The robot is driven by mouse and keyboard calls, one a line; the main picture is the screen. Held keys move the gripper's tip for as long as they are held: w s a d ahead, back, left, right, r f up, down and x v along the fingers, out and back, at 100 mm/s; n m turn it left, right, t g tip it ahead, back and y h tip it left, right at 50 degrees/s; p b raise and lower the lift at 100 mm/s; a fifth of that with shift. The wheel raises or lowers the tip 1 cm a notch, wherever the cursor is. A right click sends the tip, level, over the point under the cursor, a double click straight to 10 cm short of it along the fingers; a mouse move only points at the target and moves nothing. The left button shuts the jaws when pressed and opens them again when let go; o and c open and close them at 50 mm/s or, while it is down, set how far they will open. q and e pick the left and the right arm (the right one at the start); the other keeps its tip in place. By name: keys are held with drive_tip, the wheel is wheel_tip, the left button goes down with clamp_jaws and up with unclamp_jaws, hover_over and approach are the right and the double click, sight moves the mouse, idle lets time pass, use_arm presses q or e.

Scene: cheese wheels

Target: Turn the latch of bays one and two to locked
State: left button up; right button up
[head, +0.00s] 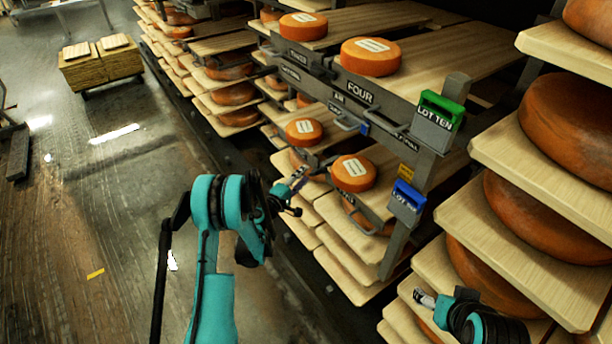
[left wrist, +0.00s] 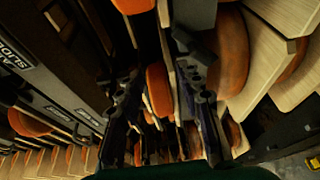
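My left gripper (head: 298,184) reaches in from the left to the front of the lower shelf, beside two small orange cheese wheels (head: 304,131) (head: 353,172) with pale labels. In the left wrist view its two dark fingers (left wrist: 162,100) stand apart, with nothing clearly held between them. Grey looped handles, possibly latches, show on the rack front: one (head: 346,121) below the FOUR plate (head: 360,93), another (head: 366,216) lower down. I cannot read plates for bays one and two or tell the latch positions. My right gripper (head: 425,298) is at the lower right, its fingers too small to judge.
The upper shelf (head: 430,54) holds more small wheels. A green LOT TEN box (head: 438,122) and a blue lot box (head: 405,203) hang on the post. Large wheels on boards (head: 545,150) crowd the right. Open floor (head: 95,210) lies left.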

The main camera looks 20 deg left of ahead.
sight(312, 175)
use_arm(q)
drive_tip(key=w+f+n+g, duration=0.1)
drive_tip(key=w+f+n, duration=0.1)
drive_tip(key=w, duration=0.1)
drive_tip(key=w+f+n, duration=0.2)
drive_tip(key=w, duration=0.1)
drive_tip(key=w+d+f+n+g, duration=0.1)
drive_tip(key=w+f+n, duration=0.2)
drive_tip(key=shift+d+g, duration=0.1)
drive_tip(key=shift+g, duration=0.2)
clamp_jaws()
